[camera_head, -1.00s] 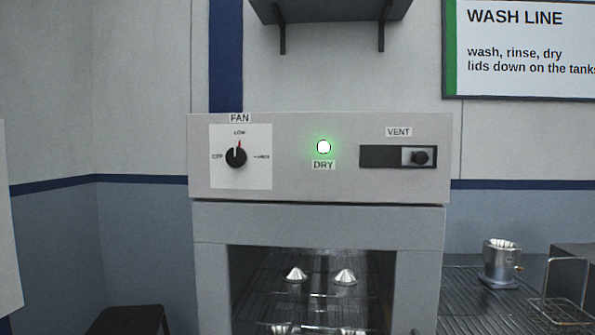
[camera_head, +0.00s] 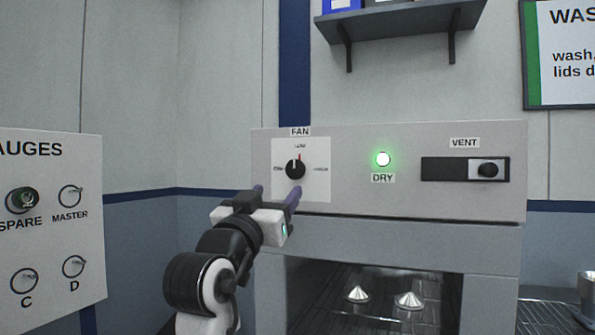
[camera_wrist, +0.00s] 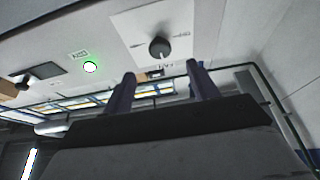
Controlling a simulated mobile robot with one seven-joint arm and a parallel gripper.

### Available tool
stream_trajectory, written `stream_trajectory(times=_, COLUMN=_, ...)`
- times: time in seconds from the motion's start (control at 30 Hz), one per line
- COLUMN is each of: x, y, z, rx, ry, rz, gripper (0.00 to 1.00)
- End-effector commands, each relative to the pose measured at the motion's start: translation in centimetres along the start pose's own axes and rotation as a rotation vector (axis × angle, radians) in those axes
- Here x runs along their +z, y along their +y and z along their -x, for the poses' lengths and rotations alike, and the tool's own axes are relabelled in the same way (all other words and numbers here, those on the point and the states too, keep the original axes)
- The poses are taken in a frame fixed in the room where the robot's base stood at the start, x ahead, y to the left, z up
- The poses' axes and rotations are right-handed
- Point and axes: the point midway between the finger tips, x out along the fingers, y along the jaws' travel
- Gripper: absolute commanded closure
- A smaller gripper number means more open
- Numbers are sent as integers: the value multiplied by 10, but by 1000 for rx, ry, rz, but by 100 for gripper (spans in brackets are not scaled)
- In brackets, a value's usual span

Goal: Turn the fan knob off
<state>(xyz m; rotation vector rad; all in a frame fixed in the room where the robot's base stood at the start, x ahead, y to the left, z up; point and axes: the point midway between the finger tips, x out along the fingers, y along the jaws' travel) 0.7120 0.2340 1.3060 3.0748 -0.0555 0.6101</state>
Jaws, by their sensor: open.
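The fan knob (camera_head: 295,169) is a round black dial on a white plate under the FAN label, on the upper panel of the grey dryer (camera_head: 400,210). Its pointer mark is up, at LOW; OFF is on the left of the dial. My gripper (camera_head: 275,192) is just below and a little left of the knob in the head view, jaws open and empty. In the wrist view the knob (camera_wrist: 159,48) sits beyond and above the two fingers (camera_wrist: 160,80), between their lines and apart from them.
A green DRY lamp (camera_head: 383,159) glows right of the knob, then the VENT slider (camera_head: 487,170). A gauge board (camera_head: 48,215) hangs at the left. A shelf (camera_head: 400,25) is above the dryer. Metal cones (camera_head: 408,300) stand behind the dryer's front opening.

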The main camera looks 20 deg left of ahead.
Motion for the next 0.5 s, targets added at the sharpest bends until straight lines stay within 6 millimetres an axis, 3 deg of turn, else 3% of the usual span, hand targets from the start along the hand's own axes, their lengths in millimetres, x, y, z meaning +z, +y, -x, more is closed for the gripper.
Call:
stream_trajectory(times=0.2, x=-3, y=1, z=-50, rx=1, ry=-2, rz=1, gripper=41)
stream_trajectory(times=0.5, x=-1, y=0, z=-89, rx=-1, ry=0, rz=0, gripper=41)
